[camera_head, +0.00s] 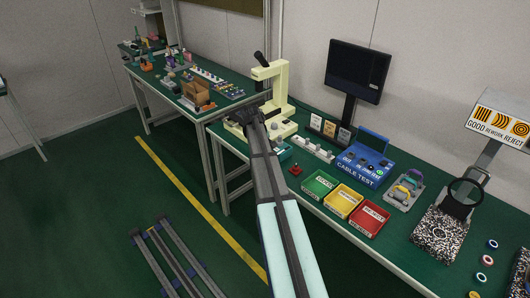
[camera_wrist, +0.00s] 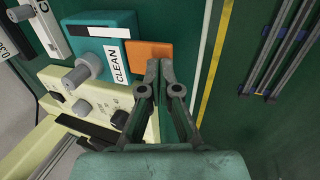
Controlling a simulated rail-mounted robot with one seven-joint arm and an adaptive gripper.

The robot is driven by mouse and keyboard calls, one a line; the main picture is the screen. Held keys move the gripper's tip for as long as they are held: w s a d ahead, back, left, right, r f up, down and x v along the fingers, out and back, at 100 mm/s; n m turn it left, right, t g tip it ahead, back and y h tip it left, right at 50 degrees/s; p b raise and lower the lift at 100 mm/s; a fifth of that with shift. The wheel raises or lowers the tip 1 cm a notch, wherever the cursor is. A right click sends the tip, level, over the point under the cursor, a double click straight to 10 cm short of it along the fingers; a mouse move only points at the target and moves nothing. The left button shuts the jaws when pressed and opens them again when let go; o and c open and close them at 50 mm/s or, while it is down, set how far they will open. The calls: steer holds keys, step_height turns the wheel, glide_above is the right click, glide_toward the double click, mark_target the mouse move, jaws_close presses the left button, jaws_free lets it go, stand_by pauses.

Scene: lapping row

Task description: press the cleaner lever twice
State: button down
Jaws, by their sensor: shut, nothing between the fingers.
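The cleaner is a teal box (camera_wrist: 112,35) with a white CLEAN label and a grey round knob in the wrist view. An orange flat plate (camera_wrist: 149,54), which looks like its lever, sticks out from the box's side. My gripper (camera_wrist: 160,68) is shut and empty. Its fingertips overlap the lower right part of the orange plate in the picture; I cannot tell whether they touch it. In the head view my gripper (camera_head: 242,117) is beside the cream press, and my arm covers part of the bench there. A teal piece (camera_head: 285,154) shows just right of my arm.
The cream press (camera_head: 269,84) stands close to my gripper. Right of my arm are green (camera_head: 320,184), yellow (camera_head: 343,201) and red (camera_head: 368,217) bins and the blue cable tester (camera_head: 364,164). A monitor (camera_head: 357,72) stands behind.

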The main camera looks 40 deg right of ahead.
step_height(320, 180, up, 13)
steer(key=b, duration=0.1)
steer(key=shift+a, duration=0.3)
stand_by(0.8)
